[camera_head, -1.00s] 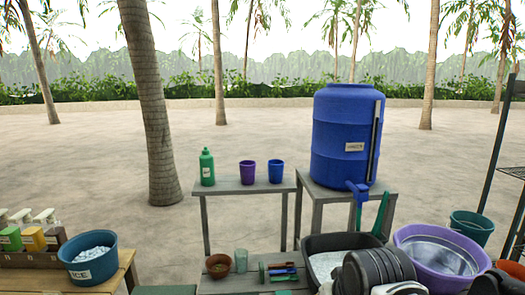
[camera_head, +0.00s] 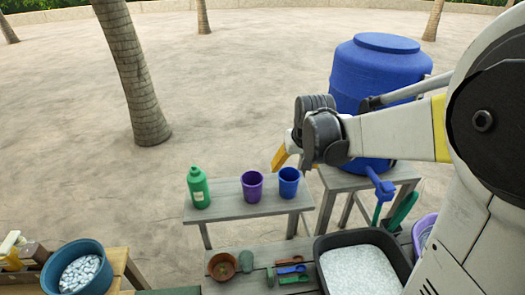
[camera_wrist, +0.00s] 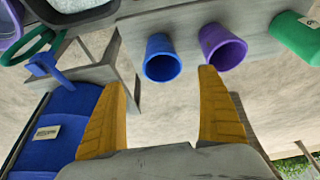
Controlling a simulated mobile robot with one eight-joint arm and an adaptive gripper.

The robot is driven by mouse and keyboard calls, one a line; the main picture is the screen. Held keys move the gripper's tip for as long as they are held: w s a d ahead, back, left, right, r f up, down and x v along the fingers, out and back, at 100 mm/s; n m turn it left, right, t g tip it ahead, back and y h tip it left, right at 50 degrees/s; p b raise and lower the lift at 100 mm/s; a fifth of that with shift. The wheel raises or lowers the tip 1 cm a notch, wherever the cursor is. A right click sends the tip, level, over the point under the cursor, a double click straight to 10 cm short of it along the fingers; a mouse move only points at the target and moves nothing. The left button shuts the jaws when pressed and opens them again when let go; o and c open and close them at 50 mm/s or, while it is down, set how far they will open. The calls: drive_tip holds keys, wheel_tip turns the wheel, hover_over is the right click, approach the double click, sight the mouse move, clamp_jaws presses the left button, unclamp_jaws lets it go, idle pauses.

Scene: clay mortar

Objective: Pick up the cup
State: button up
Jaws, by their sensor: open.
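A purple cup (camera_head: 252,187) and a blue cup (camera_head: 289,183) stand upright, side by side, on a small grey table (camera_head: 225,208). My gripper (camera_head: 280,158) is in the air above and behind the blue cup in the head view, with one yellow finger visible there. In the wrist view my gripper (camera_wrist: 162,78) is open and empty, its yellow fingers spread wide. The blue cup (camera_wrist: 162,58) appears between the fingertip lines, and the purple cup (camera_wrist: 223,46) lies just beyond the right fingertip. The gripper appears apart from both cups.
A green bottle (camera_head: 198,187) stands left of the purple cup. A big blue water dispenser (camera_head: 375,75) stands on a stool at right. A lower bench in front holds a brown pot (camera_head: 222,266), colored utensils (camera_head: 291,269) and a black tub (camera_head: 360,262) of ice.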

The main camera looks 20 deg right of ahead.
sight(289, 180)
drive_tip(key=x, duration=1)
drive_tip(key=shift+s+a, duration=0.15)
drive_tip(key=shift+a, duration=0.05)
drive_tip(key=shift+s, duration=0.1)
drive_tip(key=c, duration=1.3)
